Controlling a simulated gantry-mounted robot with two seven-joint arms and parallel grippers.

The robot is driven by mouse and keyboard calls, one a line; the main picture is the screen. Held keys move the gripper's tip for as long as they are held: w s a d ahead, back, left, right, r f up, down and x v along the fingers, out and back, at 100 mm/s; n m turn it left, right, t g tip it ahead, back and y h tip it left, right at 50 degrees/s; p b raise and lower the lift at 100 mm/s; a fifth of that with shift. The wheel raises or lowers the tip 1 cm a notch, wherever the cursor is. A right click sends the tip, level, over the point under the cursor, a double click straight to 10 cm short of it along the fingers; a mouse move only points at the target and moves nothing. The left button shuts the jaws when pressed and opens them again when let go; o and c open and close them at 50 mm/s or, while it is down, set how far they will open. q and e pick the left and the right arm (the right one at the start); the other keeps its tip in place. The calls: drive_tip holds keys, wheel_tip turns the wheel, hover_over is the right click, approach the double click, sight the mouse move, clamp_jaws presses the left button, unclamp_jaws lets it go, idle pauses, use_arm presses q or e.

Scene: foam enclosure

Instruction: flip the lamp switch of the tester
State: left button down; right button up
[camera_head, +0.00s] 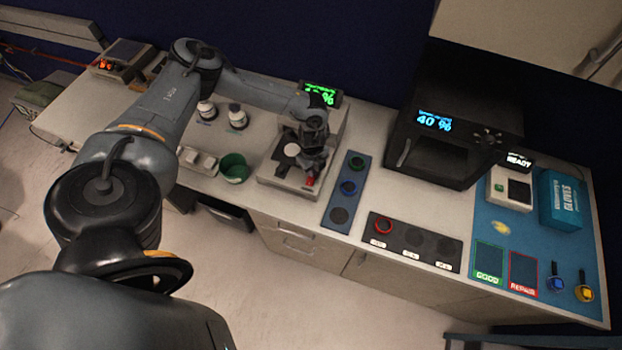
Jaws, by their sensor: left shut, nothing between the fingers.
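My left arm reaches from the lower left across the bench, and its gripper (311,172) is shut over a grey-white bench device (268,181). The device has a raised back, a green-lit display (320,95) and a round white disc (292,149) beside the gripper. A small red part (310,181) shows right at the fingertips; I cannot tell whether they touch it. A white box (509,190) with a READY display stands at the right, with a small green mark and a dark square. Neither device carries a readable tester label, and no lamp switch can be made out. My right gripper is not in view.
A black oven-like box (457,105) reading 40 % stands at the back. A blue strip (348,175) and a dark plate (408,243) with rings lie right of my gripper. A green cup (234,168) is to its left. A blue gloves box (561,199) stands far right.

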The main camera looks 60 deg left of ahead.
use_arm(q)
drive_tip(key=shift+f+b, duration=0.35)
drive_tip(key=shift+f, duration=0.2)
idle(0.5)
drive_tip(key=shift+f, duration=0.4)
wheel_tip(320, 180, up, 7)
drive_tip(key=p, duration=0.7)
idle(0.4)
idle(0.5)
